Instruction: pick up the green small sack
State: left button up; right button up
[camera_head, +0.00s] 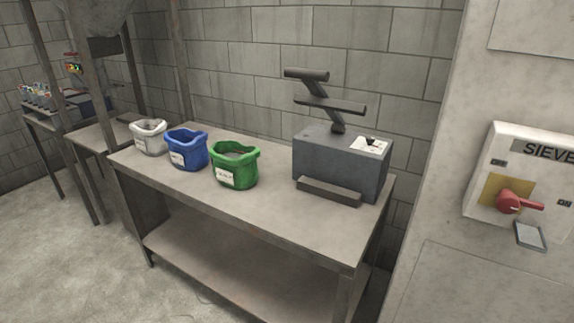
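The green small sack (235,168) stands upright and open-topped on the workbench, with a pale label on its front and greyish contents inside. It is the rightmost of three sacks, right of the blue sack (187,151) and left of a dark grey machine (340,165). Nothing is touching it from above. Neither of my grippers shows in the head view.
A white sack (149,137) stands left of the blue one. The grey bench (280,222) has bare room along its front. A block wall stands behind. A panel with a red switch (510,202), marked "SIEVE", is at right. Open floor (60,255) lies at front left.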

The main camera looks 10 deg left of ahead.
aim_at(234, 163)
jog(key=i+j+z, duration=0.2)
jog(key=j+z, duration=0.2)
jog(key=j, duration=0.15)
jog(key=i+j+z, duration=0.15)
jog(key=j+z, duration=0.3)
jog(key=j, duration=0.2)
jog(key=j+z, duration=0.4)
jog(key=j, duration=0.2)
